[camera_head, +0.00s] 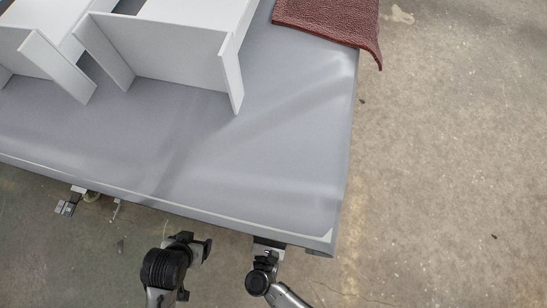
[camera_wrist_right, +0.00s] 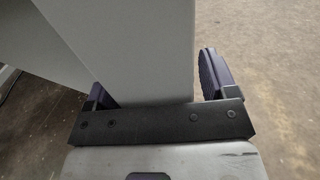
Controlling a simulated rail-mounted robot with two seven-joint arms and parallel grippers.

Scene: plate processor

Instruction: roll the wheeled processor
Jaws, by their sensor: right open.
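The wheeled processor (camera_head: 275,165) shows in the head view as a broad grey top with a pale front rim; its wheels are hidden. My right gripper (camera_head: 268,246) is at the front edge near the right corner. In the right wrist view the right gripper (camera_wrist_right: 152,82) is open, with its dark fingers on either side of a pale grey part of the processor (camera_wrist_right: 155,50). I cannot tell whether they touch it. My left gripper (camera_head: 196,247) is in front of the front edge, left of the right one, apart from the rim. Its jaw opening is unclear.
White open-sided boxes (camera_head: 170,50) stand on the top at the back left. A brown-red textured mat (camera_head: 325,18) hangs over the back right edge. Small dark hardware (camera_head: 70,203) sticks out below the front edge at left. The concrete floor (camera_head: 450,160) on the right is clear.

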